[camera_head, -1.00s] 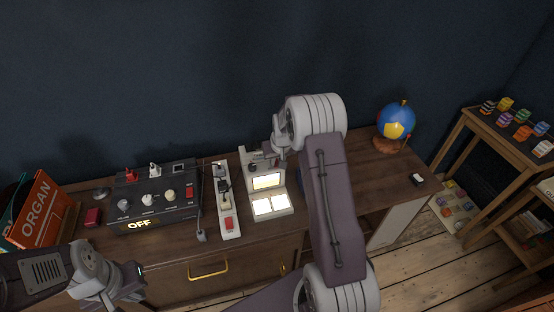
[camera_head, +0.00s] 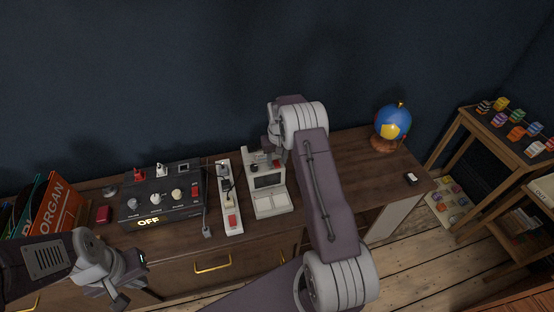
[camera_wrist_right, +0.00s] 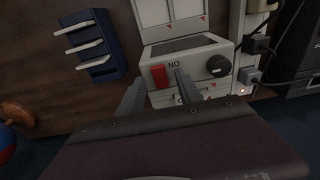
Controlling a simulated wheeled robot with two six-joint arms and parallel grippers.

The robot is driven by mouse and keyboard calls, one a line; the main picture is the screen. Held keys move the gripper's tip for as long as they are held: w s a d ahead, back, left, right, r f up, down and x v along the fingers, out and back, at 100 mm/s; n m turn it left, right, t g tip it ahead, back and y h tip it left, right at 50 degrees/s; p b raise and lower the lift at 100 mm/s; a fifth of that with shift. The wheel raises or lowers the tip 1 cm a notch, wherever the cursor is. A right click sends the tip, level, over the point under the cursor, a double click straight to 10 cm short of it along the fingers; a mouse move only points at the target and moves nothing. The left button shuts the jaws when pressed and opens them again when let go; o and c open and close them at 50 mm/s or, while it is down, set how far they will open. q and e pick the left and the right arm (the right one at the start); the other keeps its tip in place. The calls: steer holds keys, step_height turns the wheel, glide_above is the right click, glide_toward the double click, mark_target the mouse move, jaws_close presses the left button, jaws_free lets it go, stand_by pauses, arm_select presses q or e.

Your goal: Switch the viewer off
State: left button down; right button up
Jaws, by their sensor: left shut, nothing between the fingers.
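In the head view my right gripper (camera_head: 273,150) is at the viewer's back, partly hidden by my arm. My left gripper (camera_head: 135,285) is shut and empty near the desk front.
A black control box (camera_head: 160,192) with a lit OFF sign and a white power strip (camera_head: 229,195) stand left of the viewer. A blue rack (camera_wrist_right: 88,45) is beside it in the wrist view.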

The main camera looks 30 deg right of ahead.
mark_target(278, 165)
step_height(278, 165, up, 9)
steer(key=shift+s+b, duration=0.4)
steer(key=shift+a, duration=0.15)
